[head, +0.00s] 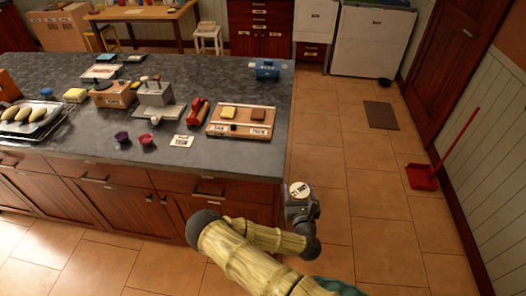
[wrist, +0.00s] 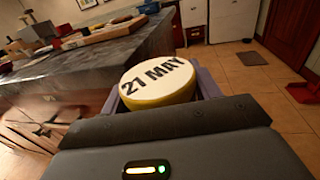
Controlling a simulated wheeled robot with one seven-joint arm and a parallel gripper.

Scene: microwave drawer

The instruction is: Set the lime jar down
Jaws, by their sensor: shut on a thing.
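My gripper (head: 301,203) is shut on the lime jar (head: 300,190), to the right of the counter's front right corner and over the tiled floor. In the wrist view the jar (wrist: 158,82) shows a white round lid marked "21 MAY" with a yellow-green rim. It sits between the fingers, and its lower body is hidden by the gripper. The jar looks roughly upright. The grey counter (head: 235,160) is to the left of the gripper, apart from it.
A wooden board (head: 213,131) with two small blocks lies near the counter's right edge. A blue item (head: 265,69) stands at the far right corner. Bare counter shows between them and along the front edge. A red dustpan (head: 422,177) stands on the floor at right.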

